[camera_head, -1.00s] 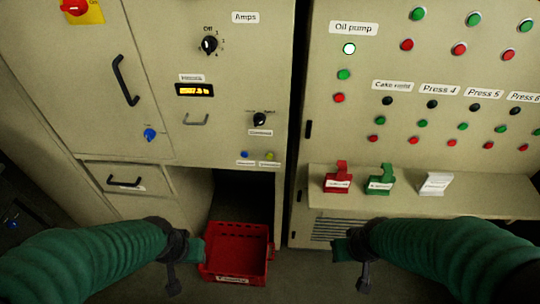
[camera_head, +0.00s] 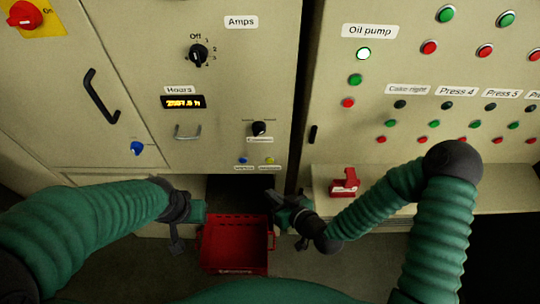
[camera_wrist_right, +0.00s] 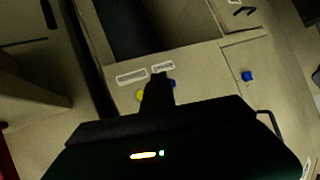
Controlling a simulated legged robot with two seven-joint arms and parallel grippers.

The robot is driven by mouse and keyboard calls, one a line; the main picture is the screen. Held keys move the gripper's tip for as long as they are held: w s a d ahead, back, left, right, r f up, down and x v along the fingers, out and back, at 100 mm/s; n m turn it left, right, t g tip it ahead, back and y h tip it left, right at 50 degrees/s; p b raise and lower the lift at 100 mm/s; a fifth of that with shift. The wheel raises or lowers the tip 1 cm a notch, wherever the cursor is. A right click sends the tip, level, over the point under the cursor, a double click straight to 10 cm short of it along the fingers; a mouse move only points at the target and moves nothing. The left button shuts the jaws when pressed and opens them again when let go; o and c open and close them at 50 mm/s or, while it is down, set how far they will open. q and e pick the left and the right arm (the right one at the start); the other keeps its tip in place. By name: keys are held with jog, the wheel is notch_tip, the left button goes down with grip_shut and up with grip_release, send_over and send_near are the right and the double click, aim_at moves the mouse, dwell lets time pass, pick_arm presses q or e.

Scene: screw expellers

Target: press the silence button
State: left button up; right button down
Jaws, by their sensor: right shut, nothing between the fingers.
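A blue button (camera_head: 243,160) and a yellow button (camera_head: 269,161) sit side by side low on the left cabinet, each above a small label too blurred to read, so I cannot tell which is the silence button. My right gripper (camera_head: 274,196) is shut and empty, just below these buttons in the head view. In the right wrist view its fingers (camera_wrist_right: 160,88) partly cover the yellow button (camera_wrist_right: 141,95) and the blue button (camera_wrist_right: 171,83); I see no clear contact. My left gripper (camera_head: 200,212) is left of the red crate, its jaws unclear.
A red crate (camera_head: 235,258) stands below the opening under the cabinet panel. A black selector knob (camera_head: 259,128) is above the buttons and a blue knob (camera_head: 137,148) is to the left. A red tagged item (camera_head: 345,182) is on the right shelf (camera_head: 326,204), partly behind my right arm.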

aim_at(270, 161)
pick_arm(q)
jog(key=shift+s+f, duration=0.15)
jog(key=shift+f, duration=0.05)
pick_arm(e)
jog(key=w, duration=0.8)
jog(key=shift+w, duration=0.3)
dwell(1.7)
pick_arm(q)
jog(key=shift+b, duration=0.3)
pick_arm(e)
jog(key=shift+w, duration=0.4)
pick_arm(q)
jog(key=shift+f, duration=0.1)
pick_arm(e)
jog(key=shift+w+r, duration=0.1)
jog(key=shift+w, duration=0.35)
jog(key=shift+s, duration=0.9)
